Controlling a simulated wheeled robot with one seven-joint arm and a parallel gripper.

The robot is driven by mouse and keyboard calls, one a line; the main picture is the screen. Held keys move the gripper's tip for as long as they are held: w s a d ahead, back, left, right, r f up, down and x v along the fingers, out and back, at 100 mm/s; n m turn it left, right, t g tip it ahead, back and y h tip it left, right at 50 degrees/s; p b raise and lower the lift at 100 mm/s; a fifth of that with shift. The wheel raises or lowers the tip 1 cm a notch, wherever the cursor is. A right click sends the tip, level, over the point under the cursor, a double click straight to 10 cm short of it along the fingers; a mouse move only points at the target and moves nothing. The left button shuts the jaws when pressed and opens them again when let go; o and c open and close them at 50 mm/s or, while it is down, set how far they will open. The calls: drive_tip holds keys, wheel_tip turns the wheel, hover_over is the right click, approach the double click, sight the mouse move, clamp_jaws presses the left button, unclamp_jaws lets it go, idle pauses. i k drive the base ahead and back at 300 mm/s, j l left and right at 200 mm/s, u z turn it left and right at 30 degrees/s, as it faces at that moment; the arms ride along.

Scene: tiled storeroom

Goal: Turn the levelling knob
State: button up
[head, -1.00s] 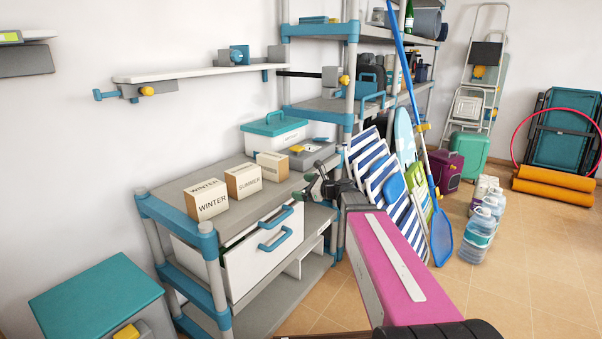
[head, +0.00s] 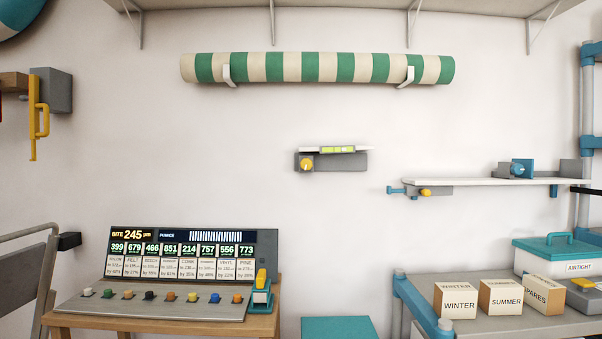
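A round yellow knob (head: 306,164) sits at the left end of a small grey wall bracket. A short white ledge (head: 308,149) with a yellow-green level vial (head: 338,149) lies over this bracket and looks slightly tilted against it. A second yellow knob (head: 426,192) is on the grey block under the left end of the long white shelf. I cannot tell from the picture which knob is called the levelling knob. My gripper is not in view now.
A wooden table (head: 170,322) with a display console (head: 185,255) stands lower left. A grey bench (head: 540,322) with labelled boxes stands lower right. A teal-topped box (head: 338,329) is low between them. A striped roll (head: 318,68) hangs above. The wall around the bracket is clear.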

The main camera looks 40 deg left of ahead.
sight(306, 164)
drive_tip(key=u, duration=0.45)
drive_tip(key=i+j+u, duration=0.1)
drive_tip(key=u, duration=0.8)
drive_tip(key=i+u, duration=0.1)
drive_tip(key=u, duration=0.3)
drive_tip(key=i+l+u, duration=0.15)
drive_tip(key=i+j, duration=0.05)
drive_tip(key=i, duration=0.1)
